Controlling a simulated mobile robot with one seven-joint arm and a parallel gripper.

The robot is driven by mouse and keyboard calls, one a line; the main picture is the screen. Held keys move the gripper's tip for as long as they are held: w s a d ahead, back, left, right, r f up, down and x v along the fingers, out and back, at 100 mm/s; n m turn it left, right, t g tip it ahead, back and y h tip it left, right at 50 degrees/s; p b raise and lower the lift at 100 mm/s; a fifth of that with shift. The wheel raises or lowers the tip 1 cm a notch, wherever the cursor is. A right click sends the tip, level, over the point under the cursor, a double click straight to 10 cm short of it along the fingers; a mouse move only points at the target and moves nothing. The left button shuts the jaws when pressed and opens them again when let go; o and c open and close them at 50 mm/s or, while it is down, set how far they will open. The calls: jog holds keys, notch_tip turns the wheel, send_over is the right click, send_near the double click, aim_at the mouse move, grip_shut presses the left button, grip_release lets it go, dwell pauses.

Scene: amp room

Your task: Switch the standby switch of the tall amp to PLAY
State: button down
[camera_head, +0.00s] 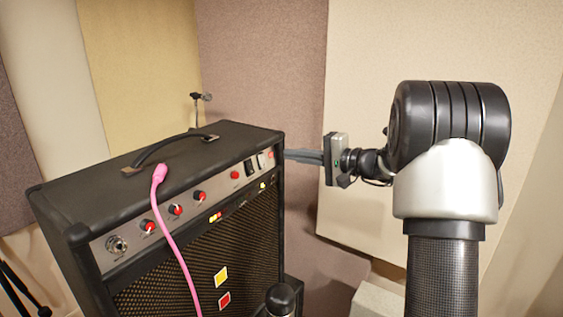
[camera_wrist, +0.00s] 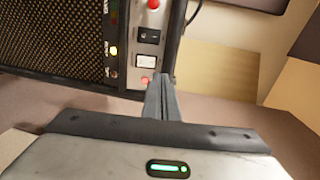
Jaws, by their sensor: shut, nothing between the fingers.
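A black amp (camera_head: 170,190) with a silver control panel stands at the left in the head view. At the panel's right end are a black rocker switch (camera_head: 250,167) and a white rocker switch (camera_head: 261,160). The wrist view shows the black switch (camera_wrist: 149,36) and the white switch (camera_wrist: 146,61) close up; their labels are too small to read. My gripper (camera_head: 287,155) is shut and empty, its fingers pointing left at the amp's right edge. In the wrist view its fingertips (camera_wrist: 160,78) appear just beside the panel's end, near a red light (camera_wrist: 145,80); contact cannot be told.
A pink cable (camera_head: 167,225) hangs over the amp's front. A handle (camera_head: 170,147) is on its top. Red knobs (camera_head: 176,209) and a jack (camera_head: 116,244) line the panel. A microphone (camera_head: 201,96) stands behind. Padded walls (camera_head: 265,60) close off the back.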

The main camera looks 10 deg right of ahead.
jog(key=v, duration=0.2)
jog(key=r+v, duration=0.1)
jog(key=v, duration=0.2)
jog(key=shift+s+d, duration=0.15)
jog(key=shift+d, duration=0.05)
